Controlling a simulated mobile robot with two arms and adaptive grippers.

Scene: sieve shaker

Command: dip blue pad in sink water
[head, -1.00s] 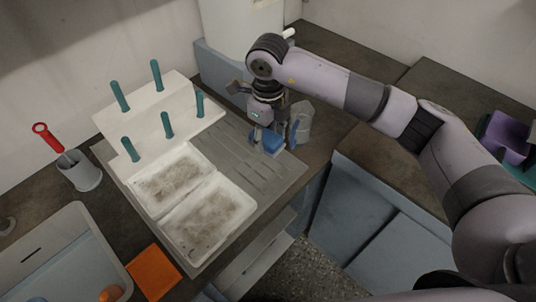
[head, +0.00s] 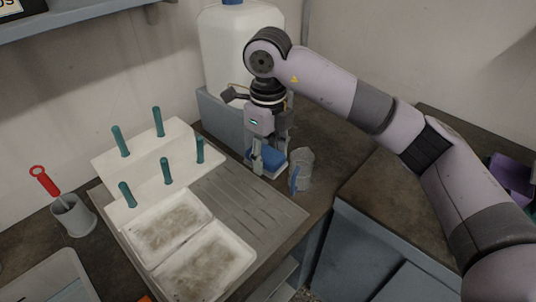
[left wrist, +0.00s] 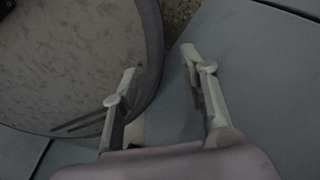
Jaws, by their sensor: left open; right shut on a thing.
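The blue pad (head: 267,161) is at my right gripper (head: 271,152), above the right part of the grey ribbed drainboard (head: 240,196). My right gripper points down and is shut on the pad. The sink (head: 52,284) shows only as a corner at the bottom left of the head view; its water is not clearly visible. My left gripper (left wrist: 155,82) shows in the left wrist view, with its fingers apart and nothing between them. It is not in the head view.
Two white trays (head: 146,260) with brown residue and a white rack (head: 149,158) with teal handles stand left of the drainboard. A clear cup (head: 305,164) is right of my right gripper.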

